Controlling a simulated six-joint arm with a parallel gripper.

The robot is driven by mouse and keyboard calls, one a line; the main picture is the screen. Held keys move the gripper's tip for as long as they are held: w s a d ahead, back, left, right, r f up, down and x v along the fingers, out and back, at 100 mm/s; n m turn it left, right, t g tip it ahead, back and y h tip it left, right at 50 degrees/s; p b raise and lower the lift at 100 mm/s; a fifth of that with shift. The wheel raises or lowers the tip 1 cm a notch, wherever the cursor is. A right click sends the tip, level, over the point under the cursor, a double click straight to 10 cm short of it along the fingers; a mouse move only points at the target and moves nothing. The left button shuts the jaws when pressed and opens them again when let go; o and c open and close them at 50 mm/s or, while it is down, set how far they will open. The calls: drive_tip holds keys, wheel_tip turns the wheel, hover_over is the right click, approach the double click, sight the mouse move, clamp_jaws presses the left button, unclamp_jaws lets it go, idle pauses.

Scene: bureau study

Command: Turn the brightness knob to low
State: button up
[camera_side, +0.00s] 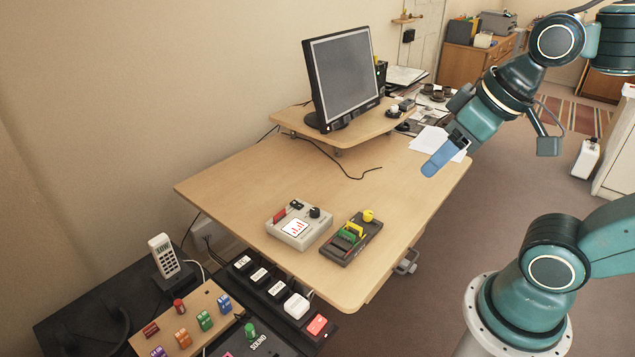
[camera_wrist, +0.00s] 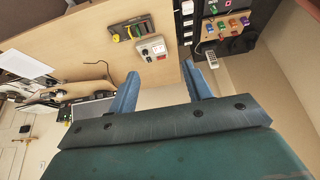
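A grey box (camera_side: 298,226) with a small lit screen, a red part and a black knob (camera_side: 314,212) sits on the wooden desk. Beside it is a dark box (camera_side: 340,252) with green and yellow parts and a yellow knob (camera_side: 368,215). I cannot read which knob is for brightness. The wrist view also shows the grey box (camera_wrist: 151,49) and the dark box (camera_wrist: 130,28). My gripper (camera_side: 433,168) is above the desk's right side, well away from both boxes. In the wrist view its blue fingers (camera_wrist: 161,70) are spread, with nothing between them.
A monitor (camera_side: 345,75) stands on a raised shelf (camera_side: 292,119) at the back of the desk. A cable (camera_side: 345,172) lies on the desk. Lower left are a wooden panel (camera_side: 165,340) with coloured parts and a dark button panel (camera_side: 265,297).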

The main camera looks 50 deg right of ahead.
drive_tip(key=w+d+r+g, duration=0.1)
drive_tip(key=w+d, duration=0.1)
drive_tip(key=w, duration=0.9)
drive_tip(key=m+g, duration=0.2)
drive_tip(key=g, duration=0.2)
hover_over(314, 210)
wheel_tip(314, 210, down, 23)
drive_tip(key=shift+a+r, duration=0.15)
drive_tip(key=shift+a, duration=0.15)
drive_tip(key=shift+d+f, duration=0.15)
drive_tip(key=shift+f, duration=3.3)
drive_tip(key=shift+d+f, duration=0.1)
drive_tip(key=shift+f, duration=3.3)
